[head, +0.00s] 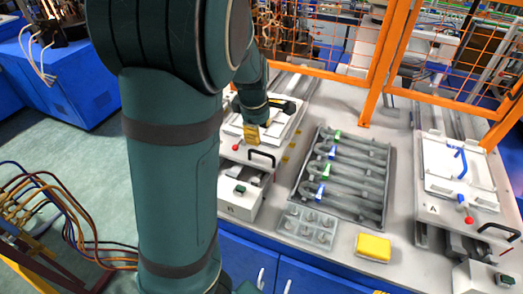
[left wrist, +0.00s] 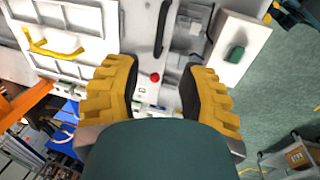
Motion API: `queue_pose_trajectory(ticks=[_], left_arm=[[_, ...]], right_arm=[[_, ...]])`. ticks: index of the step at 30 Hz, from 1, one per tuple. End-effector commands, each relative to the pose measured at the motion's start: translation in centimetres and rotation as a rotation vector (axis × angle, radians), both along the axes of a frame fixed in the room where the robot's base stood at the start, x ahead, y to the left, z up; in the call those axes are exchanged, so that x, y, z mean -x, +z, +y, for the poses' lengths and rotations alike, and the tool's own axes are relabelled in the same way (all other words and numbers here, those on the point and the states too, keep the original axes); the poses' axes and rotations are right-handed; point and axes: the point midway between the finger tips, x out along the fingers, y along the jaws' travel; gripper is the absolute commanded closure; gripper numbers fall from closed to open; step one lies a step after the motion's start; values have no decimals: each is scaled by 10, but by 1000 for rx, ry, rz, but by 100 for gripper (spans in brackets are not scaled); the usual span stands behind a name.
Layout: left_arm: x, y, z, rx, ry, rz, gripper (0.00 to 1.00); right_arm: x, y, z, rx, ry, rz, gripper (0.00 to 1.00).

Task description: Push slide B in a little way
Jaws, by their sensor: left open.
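Slide B (head: 228,152) is the white slide at the left of the bench; the right-hand slide carries a letter A. Slide B has a red knob (head: 235,147) and a black handle (head: 262,154) at its front. The left wrist view also shows the black handle (left wrist: 162,28) and the red knob (left wrist: 155,77). My left gripper (head: 251,140) is over slide B, its yellow fingers behind the handle. In the left wrist view its fingers (left wrist: 158,72) are spread, with the red knob showing between them and nothing held. Contact with the slide cannot be told. My right gripper is out of view.
A grey tray (head: 300,190) of tubes with coloured labels fills the bench middle. A small tray (head: 308,227) and a yellow sponge (head: 373,247) lie in front. Slide A (head: 455,204) stands at the right. An orange mesh fence (head: 374,70) runs behind.

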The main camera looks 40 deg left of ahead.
Motion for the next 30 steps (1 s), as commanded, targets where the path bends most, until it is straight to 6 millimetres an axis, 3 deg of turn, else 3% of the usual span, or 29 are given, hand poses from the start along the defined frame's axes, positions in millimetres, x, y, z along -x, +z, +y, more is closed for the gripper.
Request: queue_pose_trajectory(ticks=[10, 18, 30], left_arm=[[-7, -46, 4, 1, 4, 4, 59], [-15, -88, 6, 0, 2, 1, 59], [-19, -99, 6, 1, 0, -1, 59]], right_arm=[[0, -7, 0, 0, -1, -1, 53], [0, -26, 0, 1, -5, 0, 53], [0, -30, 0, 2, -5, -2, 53]])
